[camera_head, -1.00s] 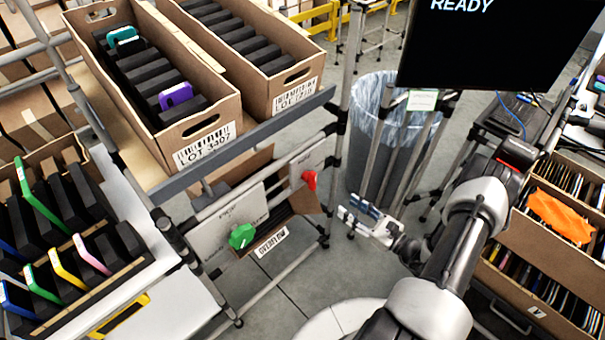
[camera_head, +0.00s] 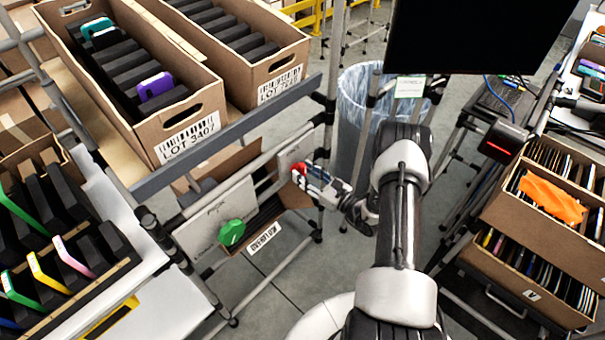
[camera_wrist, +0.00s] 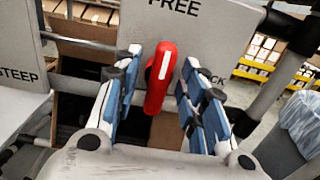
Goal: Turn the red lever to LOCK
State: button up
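The red lever (camera_wrist: 160,76) is on a pale panel (camera_wrist: 205,28) marked "FREE" at the top, with a partly hidden word ending in "CK" at the right. The lever stands nearly upright with a slight tilt, and a white stripe runs along its upper part. My gripper (camera_wrist: 155,85) is open, with one blue-padded finger on each side of the lever and a visible gap on both sides. In the head view the gripper (camera_head: 311,184) is at the panel and partly covers the lever (camera_head: 299,171).
A green knob (camera_head: 232,232) sits on another panel (camera_head: 213,212) to the left. A shelf rail (camera_head: 235,135) with cartons lies above the panels. A lined waste bin (camera_head: 357,105) stands just behind my arm. Boxes of cards (camera_head: 545,225) stand at the right.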

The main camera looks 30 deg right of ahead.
jog(key=shift+x, duration=0.85)
jog(key=shift+c, duration=0.3)
jog(key=c, duration=0.8)
jog(key=shift+o, duration=0.2)
